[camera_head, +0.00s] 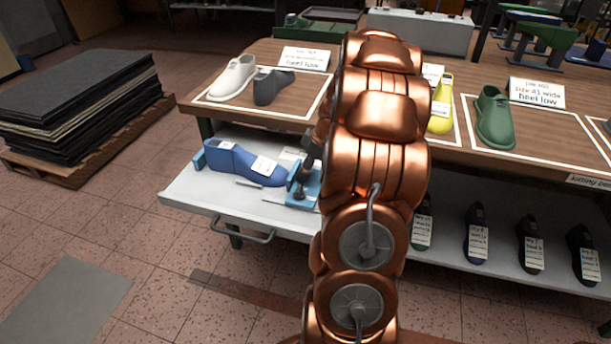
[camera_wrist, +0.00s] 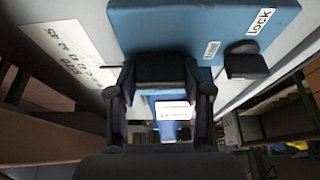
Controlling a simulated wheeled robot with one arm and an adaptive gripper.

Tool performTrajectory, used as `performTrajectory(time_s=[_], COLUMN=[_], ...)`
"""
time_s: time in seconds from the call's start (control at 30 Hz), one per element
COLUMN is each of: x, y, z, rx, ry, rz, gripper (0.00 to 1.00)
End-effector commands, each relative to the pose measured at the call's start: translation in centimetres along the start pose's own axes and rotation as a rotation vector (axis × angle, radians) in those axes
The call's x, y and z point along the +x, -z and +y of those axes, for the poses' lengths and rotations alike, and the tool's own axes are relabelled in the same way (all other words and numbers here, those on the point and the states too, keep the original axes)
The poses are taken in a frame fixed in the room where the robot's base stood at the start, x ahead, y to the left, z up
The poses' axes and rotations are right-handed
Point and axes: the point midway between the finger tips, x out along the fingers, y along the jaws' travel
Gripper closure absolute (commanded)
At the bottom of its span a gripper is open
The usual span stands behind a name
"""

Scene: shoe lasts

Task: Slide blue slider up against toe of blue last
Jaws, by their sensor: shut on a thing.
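The blue last (camera_head: 240,163) lies on a white pull-out shelf, with its heel at a blue block (camera_head: 198,162) on the left and its toe to the right. The blue slider (camera_head: 303,190) stands at the toe end; I cannot tell whether it touches the toe. My gripper (camera_head: 312,150) is mostly hidden behind my copper arm and is at the slider. In the wrist view my gripper (camera_wrist: 166,100) is shut on the blue slider (camera_wrist: 180,45), whose plate bears a "lock" label and a dark knob (camera_wrist: 245,60). The last (camera_wrist: 168,130) shows between the fingers.
The white shelf (camera_head: 190,195) has a handle (camera_head: 240,235) at its front. Above is a wooden table (camera_head: 455,148) with a white last (camera_head: 232,78), a grey one (camera_head: 272,86), a yellow one (camera_head: 441,105) and a green one (camera_head: 493,118). Several dark lasts stand on the lower shelf at right.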

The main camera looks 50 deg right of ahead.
Motion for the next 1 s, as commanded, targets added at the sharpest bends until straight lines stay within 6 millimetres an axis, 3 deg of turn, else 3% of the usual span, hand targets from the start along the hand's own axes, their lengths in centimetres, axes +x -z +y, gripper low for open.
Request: performTrajectory(time_s=[0.4,0.43,0.67,1.0], x=[-0.07,-0.07,-0.04,-0.19], y=[-0.11,-0.10,-0.05,-0.01], z=[0.58,0.58,0.53,0.51], rx=[0.022,0.022,0.021,0.019], ry=[-0.010,-0.010,-0.009,-0.009], rz=[0.000,0.000,0.000,0.000], gripper=[1.00,0.48,0.25,0.25])
